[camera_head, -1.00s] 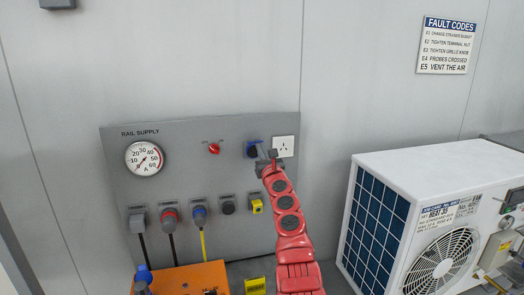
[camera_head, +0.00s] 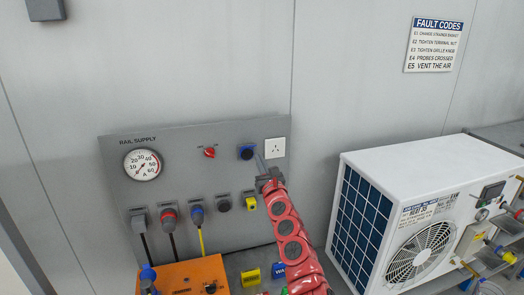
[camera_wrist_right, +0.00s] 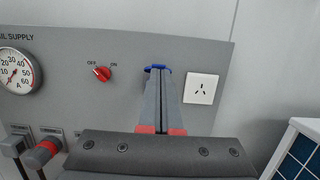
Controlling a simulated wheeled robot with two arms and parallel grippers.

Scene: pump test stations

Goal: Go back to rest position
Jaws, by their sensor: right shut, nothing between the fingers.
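My right gripper (camera_head: 261,163) is shut and empty in front of the grey rail supply panel (camera_head: 185,160). Its fingertips show just below and right of the blue socket (camera_head: 246,152). In the right wrist view the closed fingers (camera_wrist_right: 163,95) point at the panel and cover most of the blue socket (camera_wrist_right: 156,68). I cannot tell how far the fingertips are from the panel. My red right arm comes up from the bottom of the head view. My left gripper is not in view.
A white wall outlet (camera_head: 274,148) and a red switch (camera_head: 209,153) flank the blue socket. Several plugs and sockets line the panel's lower part. An orange box (camera_head: 185,278) stands below. A white heat pump unit (camera_head: 410,170) stands at the right.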

